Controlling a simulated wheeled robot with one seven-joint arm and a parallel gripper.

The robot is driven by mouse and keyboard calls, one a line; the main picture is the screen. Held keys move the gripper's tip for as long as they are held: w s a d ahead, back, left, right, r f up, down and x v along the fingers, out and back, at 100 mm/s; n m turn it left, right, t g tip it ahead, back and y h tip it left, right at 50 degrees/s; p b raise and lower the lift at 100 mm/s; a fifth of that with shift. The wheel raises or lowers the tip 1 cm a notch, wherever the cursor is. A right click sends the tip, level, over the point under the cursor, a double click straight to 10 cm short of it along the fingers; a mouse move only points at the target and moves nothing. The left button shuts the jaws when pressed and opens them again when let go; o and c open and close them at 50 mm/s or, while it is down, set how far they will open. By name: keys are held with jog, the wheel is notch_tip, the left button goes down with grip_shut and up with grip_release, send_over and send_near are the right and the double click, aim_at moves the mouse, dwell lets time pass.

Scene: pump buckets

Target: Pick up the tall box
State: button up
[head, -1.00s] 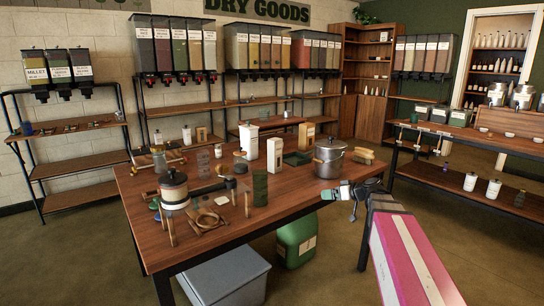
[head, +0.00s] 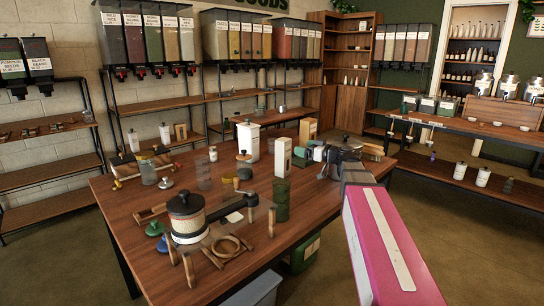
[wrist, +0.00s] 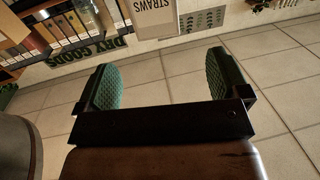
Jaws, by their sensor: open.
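Several tall items stand on the wooden table (head: 160,215). A tall white box (head: 282,158) with a label stands upright near the middle, and a tall tan box (head: 308,130) stands behind it. I cannot tell for certain which is the task's tall box. My gripper (head: 304,154) is open and empty, just right of the white box in the head view, and apart from it as far as I can tell. In the wrist view, my gripper's teal pads (wrist: 163,85) are wide apart with nothing between them. A box marked STRAWS (wrist: 154,20) shows beyond them at the top edge.
A white canister (head: 248,142) stands left of the boxes. A grinder-like jar (head: 187,217), a green cylinder (head: 281,200) and wooden pieces crowd the front. Shelves line the walls.

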aim_at(288, 143)
jog(key=x, duration=1.1)
jog(key=shift+w+r, duration=0.25)
jog(key=shift+w, duration=0.1)
jog(key=c, duration=1.3)
